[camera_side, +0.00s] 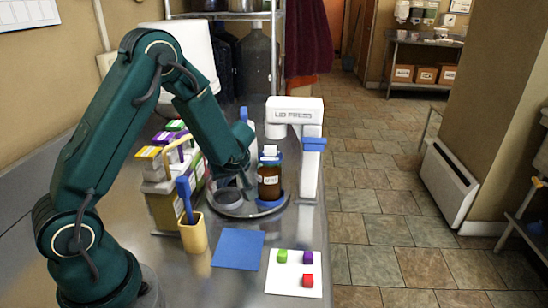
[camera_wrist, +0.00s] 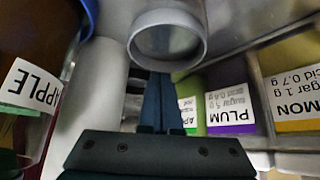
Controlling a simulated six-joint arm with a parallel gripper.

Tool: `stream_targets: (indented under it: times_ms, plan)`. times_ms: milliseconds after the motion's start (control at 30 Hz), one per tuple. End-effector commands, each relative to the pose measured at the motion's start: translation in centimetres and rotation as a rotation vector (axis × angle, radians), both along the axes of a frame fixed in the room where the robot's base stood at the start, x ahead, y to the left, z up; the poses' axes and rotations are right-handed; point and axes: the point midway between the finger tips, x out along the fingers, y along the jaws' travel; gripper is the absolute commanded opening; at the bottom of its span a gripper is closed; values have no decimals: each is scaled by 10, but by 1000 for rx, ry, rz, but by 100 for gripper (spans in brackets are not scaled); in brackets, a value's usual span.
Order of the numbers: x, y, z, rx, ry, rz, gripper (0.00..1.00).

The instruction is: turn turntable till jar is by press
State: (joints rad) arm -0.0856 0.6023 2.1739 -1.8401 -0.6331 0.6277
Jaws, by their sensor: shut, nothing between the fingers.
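A brown jar (camera_side: 269,184) with a white label and a white top stands at the right part of the round grey turntable (camera_side: 236,212), with blue at its base. It is close beside the white lid press (camera_side: 309,165), left of its column. In the wrist view, a brown jar (camera_wrist: 28,45) with an APPLE label fills the left edge. My gripper (camera_side: 240,188) is low over the turntable, left of the jar. Its dark fingers (camera_wrist: 158,100) are together and empty in the wrist view. A grey round cup (camera_wrist: 167,38) is just beyond them. The side view does not show fingertip contact clearly.
A caddy (camera_side: 164,200) of labelled boxes stands left of the turntable. A yellow cup (camera_side: 194,236) with a blue tool, a blue mat (camera_side: 238,249) and a white card (camera_side: 294,276) with three coloured cubes lie in front. A shelf rack stands behind.

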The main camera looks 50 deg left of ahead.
Motion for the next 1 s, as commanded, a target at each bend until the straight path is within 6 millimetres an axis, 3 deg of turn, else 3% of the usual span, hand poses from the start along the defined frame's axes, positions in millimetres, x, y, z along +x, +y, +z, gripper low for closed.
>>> stream_targets:
  times_ms: [267,1000]
  plan:
    - [-1,-9,0,0,-1,136,0]
    - [-1,-29,0,0,-1,130,0]
